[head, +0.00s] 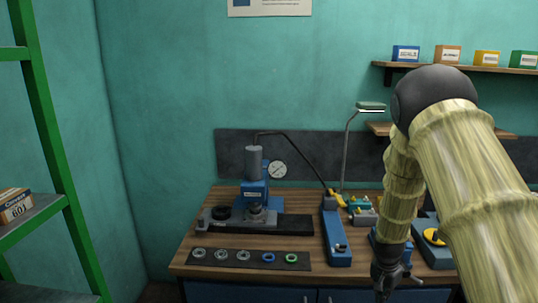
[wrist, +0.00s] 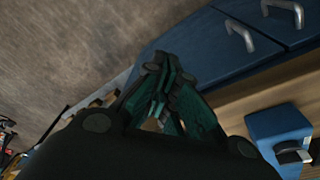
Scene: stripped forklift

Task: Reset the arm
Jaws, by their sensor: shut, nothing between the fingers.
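My gripper (head: 383,283) hangs from my arm at the right of the head view, pointing down near the front edge of the workbench (head: 183,258). In the wrist view my gripper (wrist: 160,68) has its dark fingers together, with nothing between them. My bent arm hides part of the right side of the bench. The fingertips are small and dark in the head view.
A blue press (head: 253,190) with a gauge (head: 277,170) stands on the bench. A dark strip (head: 230,258) holds several rings in front of it. A blue device (head: 336,235) and a lamp (head: 370,106) are nearer my arm. Green shelving (head: 50,130) stands left.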

